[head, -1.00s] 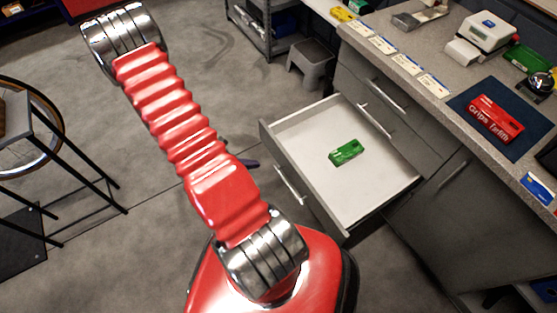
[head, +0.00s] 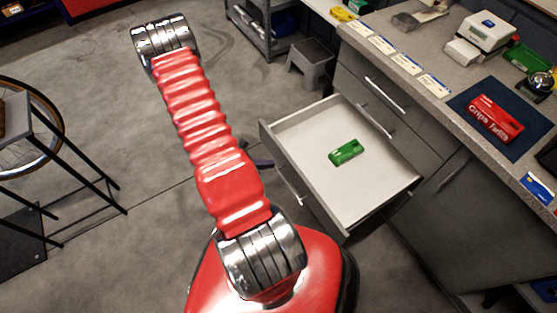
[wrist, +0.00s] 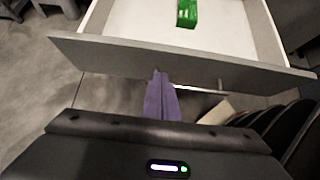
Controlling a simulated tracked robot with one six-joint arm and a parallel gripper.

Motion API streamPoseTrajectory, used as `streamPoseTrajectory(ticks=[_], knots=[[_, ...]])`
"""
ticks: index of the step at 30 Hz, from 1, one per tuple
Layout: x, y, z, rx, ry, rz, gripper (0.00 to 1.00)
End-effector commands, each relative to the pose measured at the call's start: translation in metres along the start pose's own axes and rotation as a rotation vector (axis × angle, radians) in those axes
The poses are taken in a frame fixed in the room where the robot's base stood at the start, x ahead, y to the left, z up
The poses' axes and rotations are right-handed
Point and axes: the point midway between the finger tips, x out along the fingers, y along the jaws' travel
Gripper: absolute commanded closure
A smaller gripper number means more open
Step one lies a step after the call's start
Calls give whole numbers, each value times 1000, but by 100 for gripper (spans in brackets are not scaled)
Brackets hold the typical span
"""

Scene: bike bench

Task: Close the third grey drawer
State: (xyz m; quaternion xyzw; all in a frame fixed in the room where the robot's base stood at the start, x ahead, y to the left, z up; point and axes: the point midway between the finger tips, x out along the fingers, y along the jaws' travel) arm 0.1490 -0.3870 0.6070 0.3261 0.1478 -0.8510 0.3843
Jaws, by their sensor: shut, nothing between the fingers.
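The open grey drawer (head: 345,200) sticks out from the grey cabinet under the counter, below two shut drawer fronts. A green box (head: 346,152) lies inside it. In the wrist view its front panel (wrist: 110,57) spans the picture, with the bar handle (wrist: 205,90) low on its outer face. My gripper (wrist: 157,78) has its purple fingers together and empty, pointing at the panel left of the handle's middle. I cannot tell whether the tips touch it. In the head view only a purple sliver of my gripper (head: 263,164) shows behind my red arm.
A grey step stool (head: 309,62) and a shelf rack (head: 262,28) stand at the back. A dark-framed stand (head: 50,150) is at the left. The counter holds a red box (head: 495,118) on a blue mat. Floor left of the drawer is clear.

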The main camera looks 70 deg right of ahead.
Motion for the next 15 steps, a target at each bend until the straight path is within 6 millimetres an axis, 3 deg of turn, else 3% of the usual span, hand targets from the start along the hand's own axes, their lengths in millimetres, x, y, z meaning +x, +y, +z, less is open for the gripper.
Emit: streamPoseTrajectory(ticks=[3,15], knots=[[18,-1,0,2,0,-3,100],[42,0,24,2,0,0,100]])
